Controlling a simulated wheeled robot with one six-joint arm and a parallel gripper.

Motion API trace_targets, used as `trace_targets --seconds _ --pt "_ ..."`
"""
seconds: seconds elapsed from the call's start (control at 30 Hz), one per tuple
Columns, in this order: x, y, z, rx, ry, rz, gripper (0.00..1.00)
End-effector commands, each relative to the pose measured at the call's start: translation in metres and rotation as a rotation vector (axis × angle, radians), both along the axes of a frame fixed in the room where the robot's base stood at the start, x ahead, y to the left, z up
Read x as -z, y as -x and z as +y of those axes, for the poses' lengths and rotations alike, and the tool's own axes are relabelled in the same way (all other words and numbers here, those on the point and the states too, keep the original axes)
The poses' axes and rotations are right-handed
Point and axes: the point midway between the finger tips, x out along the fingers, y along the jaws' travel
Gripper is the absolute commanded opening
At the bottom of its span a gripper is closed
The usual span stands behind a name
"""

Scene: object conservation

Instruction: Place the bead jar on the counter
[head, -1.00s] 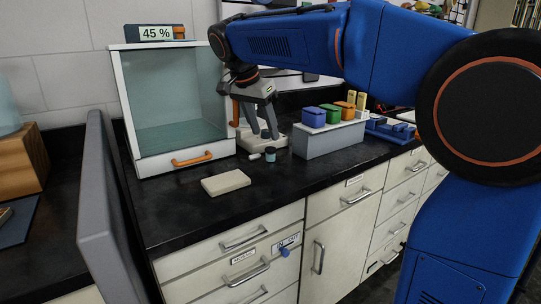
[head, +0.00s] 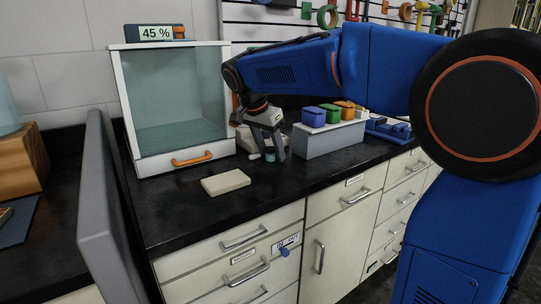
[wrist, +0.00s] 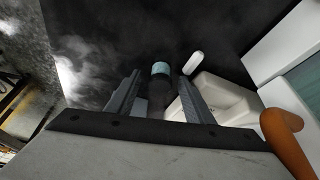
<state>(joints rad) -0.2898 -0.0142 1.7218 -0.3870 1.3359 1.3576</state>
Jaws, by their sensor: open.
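The bead jar, small with a teal band, stands on the black counter (head: 190,220). In the head view the jar (head: 270,157) shows only in part between the finger tips of my gripper (head: 272,156). In the wrist view the jar (wrist: 160,70) lies between and just past the two grey fingers of my gripper (wrist: 158,92). The fingers are open, pointing down, with a gap on each side of it. The jar's lower part is hard to make out in the wrist view.
A small white cylinder (wrist: 193,63) lies beside the jar, near a white device (wrist: 225,98). A glass-fronted cabinet (head: 180,100) stands left of my gripper, a grey block with coloured bins (head: 330,140) right. A cream slab (head: 226,182) lies in front. The counter's front is clear.

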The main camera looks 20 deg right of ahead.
Motion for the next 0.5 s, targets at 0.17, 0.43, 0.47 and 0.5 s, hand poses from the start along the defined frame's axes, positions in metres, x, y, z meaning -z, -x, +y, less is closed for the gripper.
trace_targets --seconds 0.17,0.43,0.47,0.5 --pt "-0.0002 0.0 0.0001 0.0 0.0 0.0 0.24" --pt "-0.0004 -0.0001 0.0001 0.0 0.0 0.0 0.0" --pt "-0.0005 0.0 0.0001 0.0 0.0 0.0 0.0" --pt "-0.0006 0.0 0.0002 0.0 0.0 0.0 0.0"
